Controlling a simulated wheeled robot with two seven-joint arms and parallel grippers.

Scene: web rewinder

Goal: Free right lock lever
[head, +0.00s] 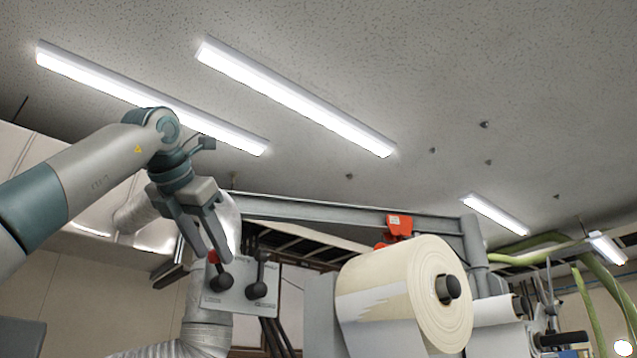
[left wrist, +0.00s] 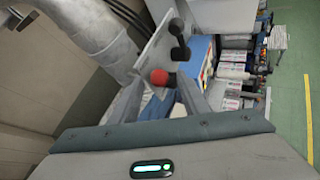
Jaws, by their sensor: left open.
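A pale grey panel (head: 236,303) carries two levers with dark knobs, side by side. The right lever (head: 257,290) is black and hangs with its knob low; a black lever also shows in the left wrist view (left wrist: 180,53). The left lever (head: 223,281) has a dark knob and red at its upper part; a red knob (left wrist: 158,77) shows in the left wrist view. My left gripper (head: 215,253) is open and points down at the left lever, its fingertips on either side of the red part. Contact cannot be told. My right gripper is out of view.
A large cream paper roll (head: 402,297) on a black-ended shaft stands right of the panel. A grey beam (head: 330,213) with a red block (head: 398,225) crosses above. A silver duct (head: 196,310) runs close beside and behind the panel.

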